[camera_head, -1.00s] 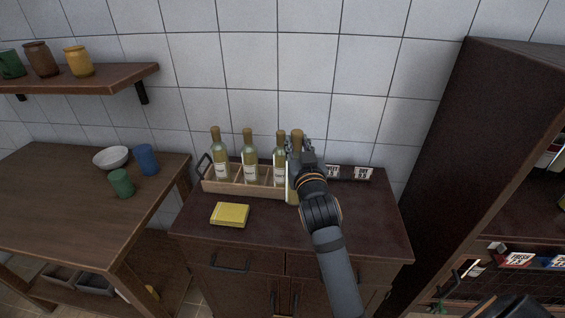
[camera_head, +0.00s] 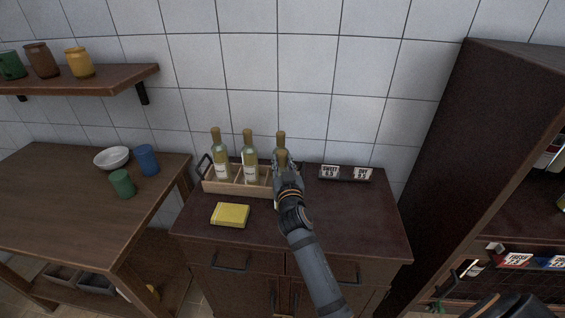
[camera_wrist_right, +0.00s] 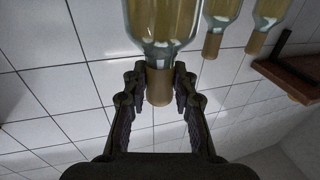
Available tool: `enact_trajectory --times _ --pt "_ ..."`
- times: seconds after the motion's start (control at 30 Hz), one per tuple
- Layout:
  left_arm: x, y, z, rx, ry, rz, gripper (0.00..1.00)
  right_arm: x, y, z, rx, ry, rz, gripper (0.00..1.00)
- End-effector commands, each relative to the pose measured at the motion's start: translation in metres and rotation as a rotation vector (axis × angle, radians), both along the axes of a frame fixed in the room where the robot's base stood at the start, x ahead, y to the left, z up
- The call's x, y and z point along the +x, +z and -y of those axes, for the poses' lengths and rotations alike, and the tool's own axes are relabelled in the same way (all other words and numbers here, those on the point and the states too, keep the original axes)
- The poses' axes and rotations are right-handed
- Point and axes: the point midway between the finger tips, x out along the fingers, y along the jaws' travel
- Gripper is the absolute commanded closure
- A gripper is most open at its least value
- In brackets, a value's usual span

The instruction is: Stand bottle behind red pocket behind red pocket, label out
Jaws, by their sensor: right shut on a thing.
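My right gripper (camera_head: 284,172) is shut on the neck of a bottle (camera_head: 282,157) at the right end of a wooden crate (camera_head: 236,188). In the right wrist view the bottle (camera_wrist_right: 162,22) is pale yellow-green glass with a tan neck, the neck between both fingers. Its label is hidden. In the head view my gripper and arm cover most of it, so I cannot tell whether it still touches the crate. A red-marked card (camera_head: 516,260) shows on the dark rack at the lower right; the pocket behind it is hard to make out. My left gripper is out of view.
A yellow box (camera_head: 230,214) lies in front. A black holder with price cards (camera_head: 345,174) stands at the cabinet's back. A blue-marked card (camera_head: 557,262) is on the rack.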

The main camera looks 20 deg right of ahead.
Motion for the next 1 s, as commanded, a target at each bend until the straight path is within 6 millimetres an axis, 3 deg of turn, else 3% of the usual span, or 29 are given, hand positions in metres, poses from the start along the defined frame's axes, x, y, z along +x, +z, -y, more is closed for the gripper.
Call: enact_trajectory --times 0.37,0.4,0.53,1.0 --pt "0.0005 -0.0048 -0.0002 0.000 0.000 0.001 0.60 0.0000 -0.0021 -0.0001 -0.001 0.001 0.007 1.00" --pt "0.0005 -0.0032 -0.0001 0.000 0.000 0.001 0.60 -0.0001 -0.0030 0.0001 0.000 0.000 0.001 0.68" --pt "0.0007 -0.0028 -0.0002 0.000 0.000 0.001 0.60 -0.0001 -0.0028 0.0001 0.000 0.000 0.001 0.50" --pt "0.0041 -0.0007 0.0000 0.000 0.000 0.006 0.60 0.0009 -0.0014 -0.0006 0.001 0.002 0.000 0.50"
